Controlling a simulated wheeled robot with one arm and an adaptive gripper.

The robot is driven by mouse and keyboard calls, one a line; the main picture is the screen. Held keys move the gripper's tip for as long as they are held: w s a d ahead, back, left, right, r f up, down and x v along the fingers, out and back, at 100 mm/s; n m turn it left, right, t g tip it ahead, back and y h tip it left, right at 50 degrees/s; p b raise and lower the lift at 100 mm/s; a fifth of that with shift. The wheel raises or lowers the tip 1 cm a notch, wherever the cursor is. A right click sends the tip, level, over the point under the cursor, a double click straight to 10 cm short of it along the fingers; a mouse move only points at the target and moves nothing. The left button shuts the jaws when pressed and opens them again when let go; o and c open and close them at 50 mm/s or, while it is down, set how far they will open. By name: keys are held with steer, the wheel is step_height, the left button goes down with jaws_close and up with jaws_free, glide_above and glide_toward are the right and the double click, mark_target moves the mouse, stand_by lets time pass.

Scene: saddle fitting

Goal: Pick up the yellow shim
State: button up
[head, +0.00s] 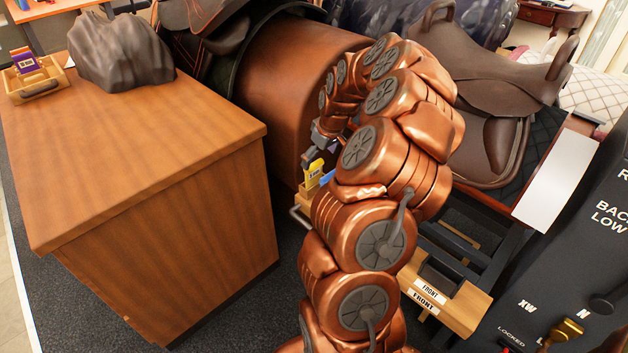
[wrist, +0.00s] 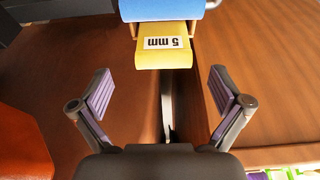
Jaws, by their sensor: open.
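The yellow shim (wrist: 162,52), labelled "5 mm", sticks out below a blue piece (wrist: 165,8) at the top of the wrist view. In the head view the yellow shim (head: 314,172) shows beside the blue piece (head: 328,177), partly hidden by my arm. My gripper (wrist: 160,90) is open and empty. Its two fingers stand apart on either side, short of the shim, which lies ahead of the gap between them. In the head view my gripper (head: 318,145) is small and partly hidden, close to the shim.
A wooden cabinet (head: 150,150) stands at left with a grey rock-like lump (head: 120,50) and a small wooden tray (head: 32,85) on it. A brown saddle (head: 490,90) is at right. A black control panel (head: 575,250) stands at lower right. Dark floor (head: 250,310) lies between.

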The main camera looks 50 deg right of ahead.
mark_target(314, 164)
steer(key=shift+w+a+b+x, duration=0.1)
steer(key=shift+w+b+x, duration=0.05)
steer(key=shift+x, duration=1.55)
steer(key=shift+w+a+b+x, duration=0.1)
steer(key=shift+b+x, duration=0.05)
steer(key=shift+x, duration=1.5)
steer(key=shift+r, duration=0.1)
steer(key=c, duration=1.1)
steer(key=shift+c, duration=0.2)
